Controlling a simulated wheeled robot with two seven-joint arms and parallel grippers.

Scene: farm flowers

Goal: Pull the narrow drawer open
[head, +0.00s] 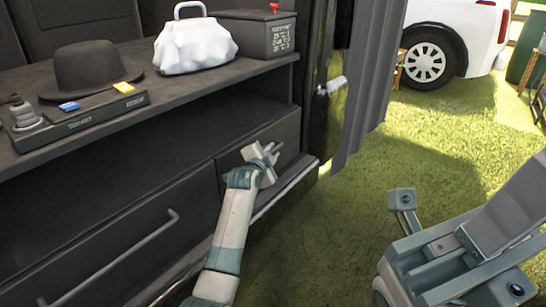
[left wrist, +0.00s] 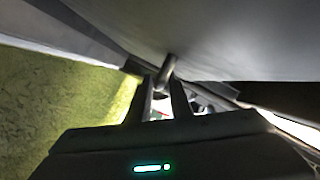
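The narrow drawer (head: 284,128) is the dark right-hand drawer under the shelf top. Its front looks about level with the wide drawer, and I see no clear gap. My left gripper (head: 271,150) is at its front, with the grey handle (head: 278,147) at the fingertips. In the left wrist view, the handle (left wrist: 167,68) lies between the two fingers (left wrist: 164,100), which are close together and appear shut on it. The contact itself is partly hidden. My right gripper (head: 458,243) is at the lower right, wide open and empty, over the grass.
The wide drawer (head: 90,245) with a long bar handle is to the left. A black hat (head: 95,68), a white bag (head: 195,44) and a dark box (head: 258,35) stand on top. Open grass (head: 420,150) lies beyond.

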